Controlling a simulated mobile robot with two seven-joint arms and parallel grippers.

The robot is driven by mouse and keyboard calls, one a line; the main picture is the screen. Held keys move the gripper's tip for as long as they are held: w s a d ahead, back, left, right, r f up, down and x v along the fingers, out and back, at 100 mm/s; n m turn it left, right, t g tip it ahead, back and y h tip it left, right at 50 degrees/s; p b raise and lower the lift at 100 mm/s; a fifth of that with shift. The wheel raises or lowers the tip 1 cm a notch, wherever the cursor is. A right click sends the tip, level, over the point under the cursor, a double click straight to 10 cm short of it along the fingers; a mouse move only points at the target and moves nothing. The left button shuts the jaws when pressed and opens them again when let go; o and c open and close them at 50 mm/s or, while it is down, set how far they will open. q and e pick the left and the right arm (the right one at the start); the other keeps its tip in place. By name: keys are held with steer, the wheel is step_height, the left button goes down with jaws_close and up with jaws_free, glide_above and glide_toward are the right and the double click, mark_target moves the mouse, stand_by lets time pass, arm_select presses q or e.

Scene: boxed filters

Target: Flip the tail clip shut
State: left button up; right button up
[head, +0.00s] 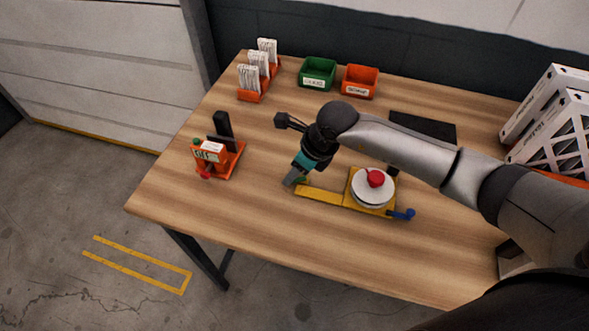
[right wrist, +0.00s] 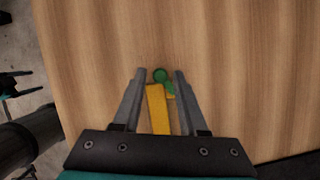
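The yellow fixture (head: 322,195) lies on the table and carries a white round part (head: 373,188) with a red knob (head: 375,178). A blue handle (head: 403,214) sits at its right end. The green clip (head: 300,180) is at its left end, mostly hidden by my right gripper in the head view. My right gripper (head: 290,183) is over that end. In the right wrist view its fingers (right wrist: 158,72) are open, with the green clip (right wrist: 160,75) between the tips, no clear contact. My left gripper (right wrist: 32,82) shows at the left edge of the right wrist view, its fingers apart and empty.
An orange stand (head: 228,162) with a card is left of the fixture. Green (head: 318,73) and orange (head: 360,81) bins and a rack of white packets (head: 257,72) are at the back. The front left tabletop is clear.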

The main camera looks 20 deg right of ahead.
jaws_close()
stand_by(0.5)
steer(key=shift+s+d+f+n+y+b, duration=0.15)
steer(key=shift+n+y+b, duration=0.15)
steer(key=shift+n+b, duration=0.7)
steer(key=n+g+b, duration=0.1)
steer(key=n+b, duration=0.3)
steer(key=s+n+g+y+b, duration=0.1)
steer(key=n+b, duration=0.1)
steer(key=shift+d+g, duration=0.3)
steer(key=shift+d, duration=0.05)
steer(key=shift+s+d+n+g+b, duration=0.2)
steer(key=shift+n+g+b, duration=0.15)
steer(key=shift+n+b, duration=0.6)
steer(key=shift+s+d+n+g+b, duration=0.15)
steer(key=shift+n+g+b, duration=0.2)
steer(key=shift+n+b, duration=0.55)
steer(key=shift+w+r, duration=0.1)
steer(key=shift+r, duration=0.1)
steer(key=shift+o, duration=1.1)
jaws_free()
